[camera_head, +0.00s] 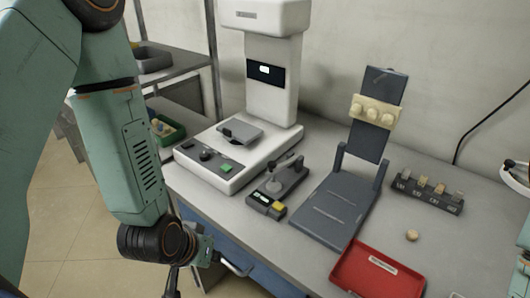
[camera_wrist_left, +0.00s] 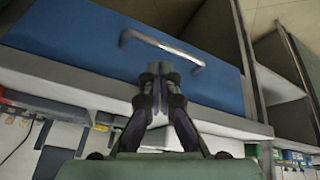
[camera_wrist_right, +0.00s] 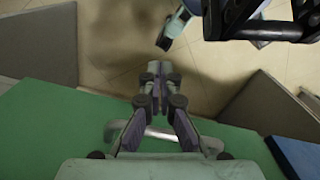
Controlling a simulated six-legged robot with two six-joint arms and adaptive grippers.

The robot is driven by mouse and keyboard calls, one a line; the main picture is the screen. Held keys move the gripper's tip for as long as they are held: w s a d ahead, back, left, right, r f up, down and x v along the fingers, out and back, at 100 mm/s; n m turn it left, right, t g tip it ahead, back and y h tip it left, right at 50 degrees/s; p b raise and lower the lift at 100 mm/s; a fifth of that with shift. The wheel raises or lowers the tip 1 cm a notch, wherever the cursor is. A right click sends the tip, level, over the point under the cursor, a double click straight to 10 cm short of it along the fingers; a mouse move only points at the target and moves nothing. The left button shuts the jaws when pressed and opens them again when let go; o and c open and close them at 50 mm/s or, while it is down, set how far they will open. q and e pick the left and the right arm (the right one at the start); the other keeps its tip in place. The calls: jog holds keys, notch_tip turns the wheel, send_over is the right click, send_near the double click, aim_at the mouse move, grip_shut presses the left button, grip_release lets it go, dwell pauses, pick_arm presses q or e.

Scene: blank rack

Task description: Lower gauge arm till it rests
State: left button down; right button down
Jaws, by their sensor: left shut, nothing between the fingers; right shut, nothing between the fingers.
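A small dark gauge (camera_head: 262,200) with a display and a yellow button stands on the bench in the head view. Its short arm (camera_head: 287,163) lies above a round grey part; I cannot tell whether the arm touches it. My left gripper (camera_head: 204,256) is below and left of the gauge, off the bench front. In the left wrist view its fingers (camera_wrist_left: 160,70) are shut and empty, in front of a blue drawer front (camera_wrist_left: 90,38) with a metal handle. My right gripper (camera_wrist_right: 152,70) is shut and empty over the floor in the right wrist view.
A white press-like machine (camera_head: 235,160) stands left of the gauge. A dark rack (camera_head: 325,205) with a cream block (camera_head: 375,111) stands right. A red tray (camera_head: 375,275), a round cream piece (camera_head: 412,235) and a dark holder (camera_head: 428,194) lie further right. Bench space between is narrow.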

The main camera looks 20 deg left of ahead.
pick_arm(q)
jog(key=w+d+r+m+t+h+p, duration=0.1)
jog(key=w+r+m+t+h, duration=0.15)
jog(key=w+r, duration=0.65)
jog(key=w+d+r+m+t+h+p, duration=0.15)
jog(key=r+t, duration=0.25)
jog(key=r, duration=1)
jog(key=m+b, duration=0.1)
jog(key=b, duration=0.1)
send_over(267, 173)
jog(key=shift+y, duration=0.3)
notch_tip(267, 173, down, 5)
jog(key=shift+w+d+r, duration=0.1)
jog(key=shift+r, duration=0.05)
notch_tip(267, 173, down, 3)
jog(key=shift+b, duration=0.55)
jog(key=shift+f, duration=0.55)
jog(key=shift+s, duration=0.25)
